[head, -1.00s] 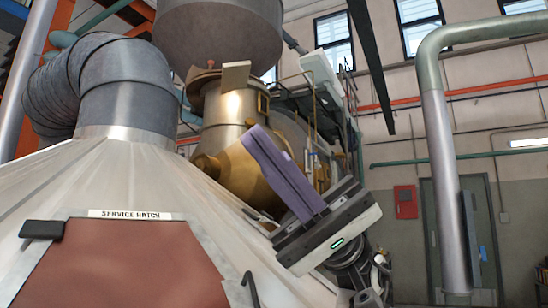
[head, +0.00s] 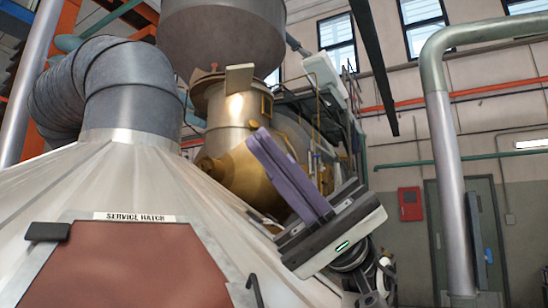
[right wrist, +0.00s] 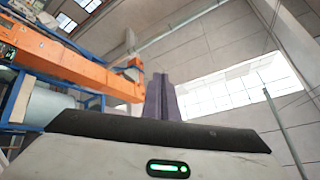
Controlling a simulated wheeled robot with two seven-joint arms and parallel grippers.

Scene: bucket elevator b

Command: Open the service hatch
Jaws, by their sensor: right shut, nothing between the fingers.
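The service hatch (head: 130,268) is a reddish-brown panel on the pale sloping metal cone, low at the left of the head view. A label reading "SERVICE HATCH" (head: 135,217) sits along its top edge. A dark block (head: 47,231) sits at its upper left corner, and a dark hooked handle (head: 255,288) stands at its right side. The hatch's lower part is cut off by the frame. My right gripper (head: 262,143), with purple fingers, is shut and empty, up and to the right of the hatch, apart from it. Its fingers also show in the right wrist view (right wrist: 162,98). My left gripper is not in view.
A thick grey ribbed duct (head: 125,95) rises from the cone top. A brass-coloured vessel (head: 245,150) stands behind my right gripper. A grey vertical pipe (head: 448,180) and a green door (head: 480,225) are at the right. An orange beam (right wrist: 75,68) shows in the right wrist view.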

